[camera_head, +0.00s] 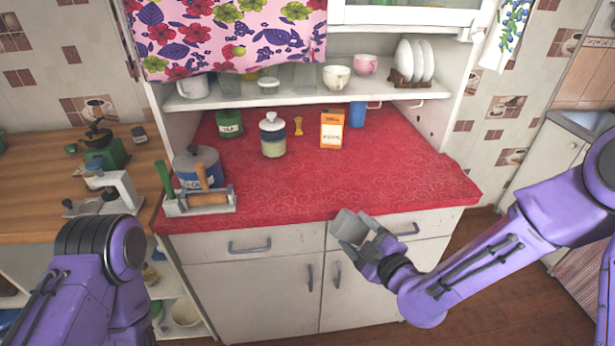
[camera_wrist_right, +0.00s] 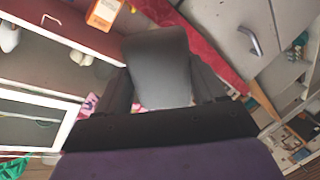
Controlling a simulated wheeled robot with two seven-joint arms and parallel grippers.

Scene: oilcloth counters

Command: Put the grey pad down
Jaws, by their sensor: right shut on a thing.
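The grey pad (camera_head: 348,226) is held by my right gripper (camera_head: 372,240) in front of the front edge of the red counter (camera_head: 330,180). In the right wrist view the pad (camera_wrist_right: 160,62) sits between the two dark fingers of the right gripper (camera_wrist_right: 163,92), which are shut on it. In the head view the pad looks tilted and overlaps the counter's front edge and a drawer front. I cannot tell whether it touches the counter. My left arm comes in at the lower left of the head view, but its gripper is out of the picture.
The right front of the counter is bare. Farther back stand an orange box (camera_head: 331,130), a blue cup (camera_head: 357,114), a glass jar (camera_head: 272,136) and a green jar (camera_head: 229,124). A wooden-handled tool rack (camera_head: 198,202) stands at the counter's left. A shelf (camera_head: 300,95) overhangs the back.

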